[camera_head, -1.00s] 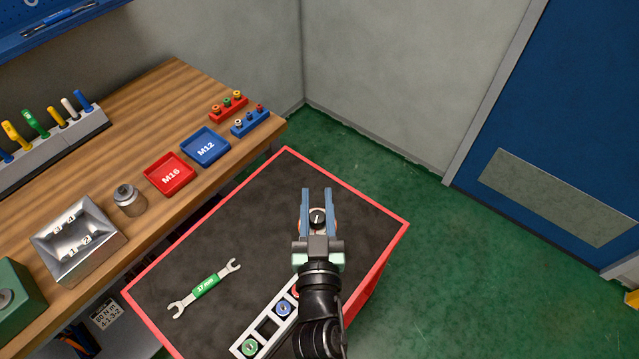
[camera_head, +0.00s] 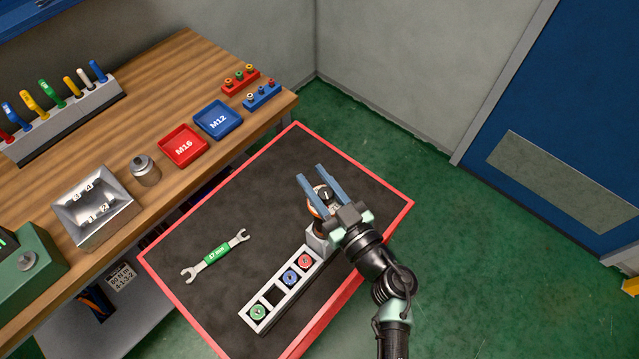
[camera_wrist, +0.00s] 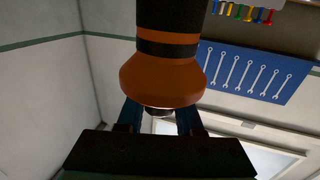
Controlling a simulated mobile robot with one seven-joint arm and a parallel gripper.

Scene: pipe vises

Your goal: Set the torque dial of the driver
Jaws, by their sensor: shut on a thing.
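In the wrist view, the driver (camera_wrist: 168,75) hangs large in front of the camera, black with orange bands. Its silver-edged end lies between my fingers (camera_wrist: 160,120). The dial's scale cannot be read.
A white rack (camera_head: 268,316) with green, blue and red round pieces lies beside the driver. A green-labelled wrench (camera_head: 215,256) lies to its left. The wooden bench holds red M16 (camera_head: 183,158) and blue M12 (camera_head: 229,134) trays.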

